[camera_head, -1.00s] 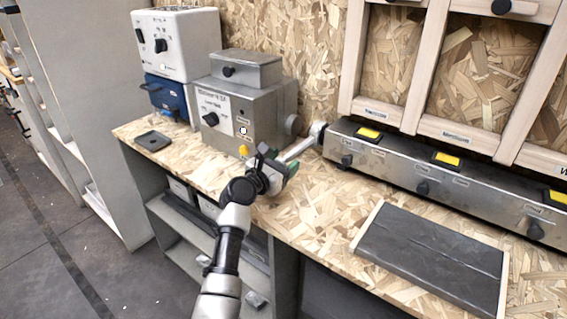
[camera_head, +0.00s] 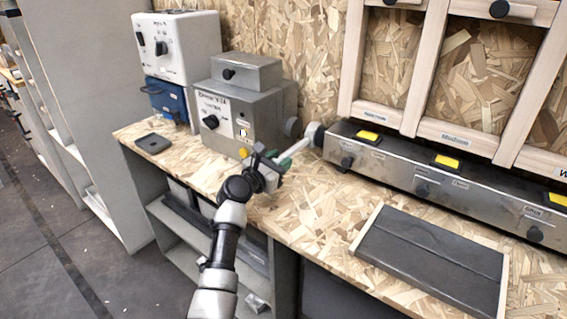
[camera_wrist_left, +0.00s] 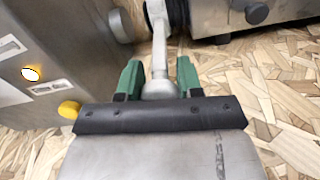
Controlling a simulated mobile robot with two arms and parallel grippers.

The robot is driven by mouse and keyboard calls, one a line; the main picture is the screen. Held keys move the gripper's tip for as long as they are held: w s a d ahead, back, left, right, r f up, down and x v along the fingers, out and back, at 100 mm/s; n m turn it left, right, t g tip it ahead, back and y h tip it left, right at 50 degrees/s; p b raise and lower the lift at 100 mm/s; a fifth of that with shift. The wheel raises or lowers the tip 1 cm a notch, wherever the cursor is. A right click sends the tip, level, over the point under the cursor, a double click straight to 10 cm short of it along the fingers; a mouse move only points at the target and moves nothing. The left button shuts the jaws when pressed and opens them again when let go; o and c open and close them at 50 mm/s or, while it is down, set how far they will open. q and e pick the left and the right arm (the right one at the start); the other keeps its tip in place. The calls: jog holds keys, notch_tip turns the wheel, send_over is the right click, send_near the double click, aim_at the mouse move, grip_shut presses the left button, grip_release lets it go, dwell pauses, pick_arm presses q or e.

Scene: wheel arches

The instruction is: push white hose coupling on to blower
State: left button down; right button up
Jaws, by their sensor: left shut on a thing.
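My left gripper (camera_head: 277,163) has green fingers, seen closely in the left wrist view (camera_wrist_left: 160,78). It is shut on the white hose coupling (camera_head: 299,147), a pale stem that runs away from the fingers (camera_wrist_left: 159,48) to a wider round end by the long metal unit. The blower appears to be the grey metal box (camera_head: 262,112); its lettering is too small to read surely. Its round grey port (camera_head: 292,127) faces right and also shows in the left wrist view (camera_wrist_left: 120,26). The coupling's end is beside this port, with a gap in the wrist view. My right gripper is not in view.
The long metal unit (camera_head: 395,172) with dark knobs and yellow switches runs along the back right. A dark panel (camera_head: 430,260) lies on the bench at front right. A white box (camera_head: 185,45) stands on a blue box at left. Bare bench lies between gripper and panel.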

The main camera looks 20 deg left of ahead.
pick_arm(q)
jog(key=a, duration=0.1)
jog(key=w+a, duration=0.1)
jog(key=a, duration=0.1)
jog(key=shift+w+a, duration=0.15)
jog(key=shift+a, duration=0.15)
jog(key=shift+w+a, duration=0.15)
jog(key=shift+a, duration=0.25)
jog(key=shift+r, duration=0.1)
jog(key=c, duration=0.7)
grip_release()
jog(key=shift+a, duration=0.15)
jog(key=shift+c, duration=0.2)
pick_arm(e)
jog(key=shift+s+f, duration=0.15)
